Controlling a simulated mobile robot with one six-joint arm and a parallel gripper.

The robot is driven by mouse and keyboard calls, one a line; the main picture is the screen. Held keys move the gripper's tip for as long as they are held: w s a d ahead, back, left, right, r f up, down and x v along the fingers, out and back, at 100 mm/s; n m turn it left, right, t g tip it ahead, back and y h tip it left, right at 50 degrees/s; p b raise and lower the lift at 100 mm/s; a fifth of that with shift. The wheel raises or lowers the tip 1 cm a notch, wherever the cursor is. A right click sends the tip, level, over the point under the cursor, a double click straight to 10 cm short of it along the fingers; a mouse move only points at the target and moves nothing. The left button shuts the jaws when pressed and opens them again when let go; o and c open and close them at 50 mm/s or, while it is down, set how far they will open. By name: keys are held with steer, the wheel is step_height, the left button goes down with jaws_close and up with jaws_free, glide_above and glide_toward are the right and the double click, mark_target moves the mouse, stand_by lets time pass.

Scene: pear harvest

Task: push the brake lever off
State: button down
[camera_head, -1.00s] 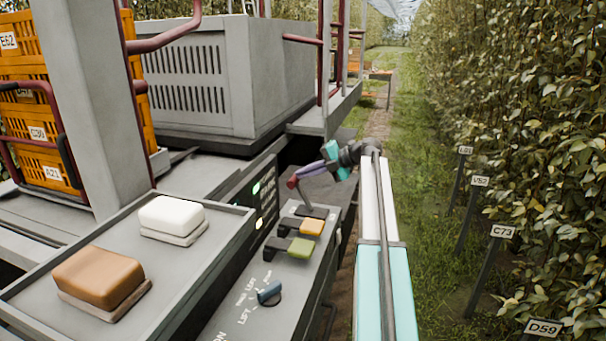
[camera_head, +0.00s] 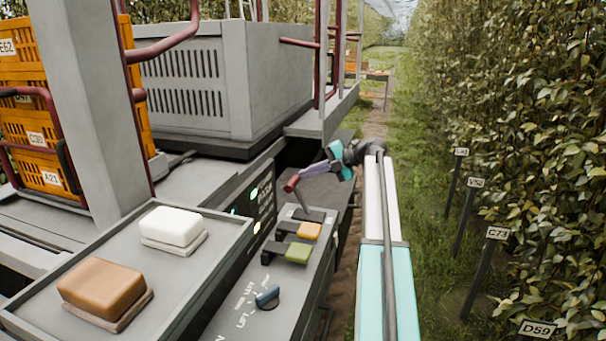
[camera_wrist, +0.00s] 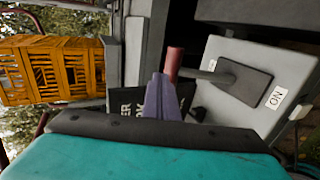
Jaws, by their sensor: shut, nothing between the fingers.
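The brake lever has a dark red grip (camera_head: 291,184) on a thin grey stem and rises tilted from the far end of the control panel (camera_head: 287,285). In the wrist view the red grip (camera_wrist: 174,62) points left from a dark base plate (camera_wrist: 248,82). An "ON" label (camera_wrist: 276,97) lies beyond the plate's right side; a smaller label (camera_wrist: 212,64) is unreadable. My gripper (camera_head: 302,172) is shut and empty, its purple fingers close by the grip. In the wrist view the fingertips (camera_wrist: 160,78) overlap the grip's lower end; I cannot tell whether they touch.
A tray (camera_head: 205,270) holds a white and a brown block. Orange crates (camera_head: 30,110) stand left. Hedge and label stakes line the right; a grass path lies between.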

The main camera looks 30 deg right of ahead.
steer(key=r+b+v, duration=0.1)
steer(key=b+v, duration=0.2)
steer(key=v, duration=0.7)
steer(key=shift+w+r, duration=0.2)
steer(key=shift+r, duration=0.35)
steer(key=shift+a, duration=0.1)
